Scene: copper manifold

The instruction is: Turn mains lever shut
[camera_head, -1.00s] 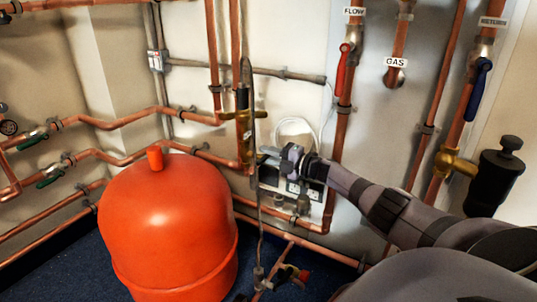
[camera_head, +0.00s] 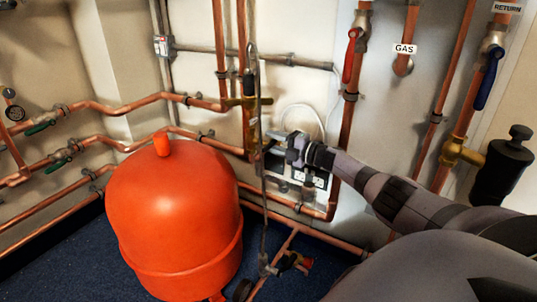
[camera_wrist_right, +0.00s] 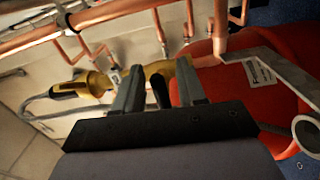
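No lever in view carries a readable mains label. A brass valve (camera_head: 252,104) with a dark upright handle (camera_head: 249,80) sits on the copper pipes behind the red vessel. My right gripper (camera_head: 276,139) is just right of and below this valve in the head view. In the right wrist view its two fingers (camera_wrist_right: 158,90) are apart. A dark rounded piece (camera_wrist_right: 160,92) shows between them, in front of brass fittings (camera_wrist_right: 155,70); I cannot tell whether they touch it. Another brass fitting with a black and yellow end (camera_wrist_right: 75,88) lies left of the fingers. My left gripper is out of view.
The red vessel (camera_head: 175,220) stands close left of my right gripper. A red lever (camera_head: 352,55) and a blue lever (camera_head: 489,77) hang on the right-hand pipes. Green levers (camera_head: 40,127) are at left. A red-handled fitting (camera_head: 297,261) is near the floor. Sockets (camera_head: 312,178) lie behind the gripper.

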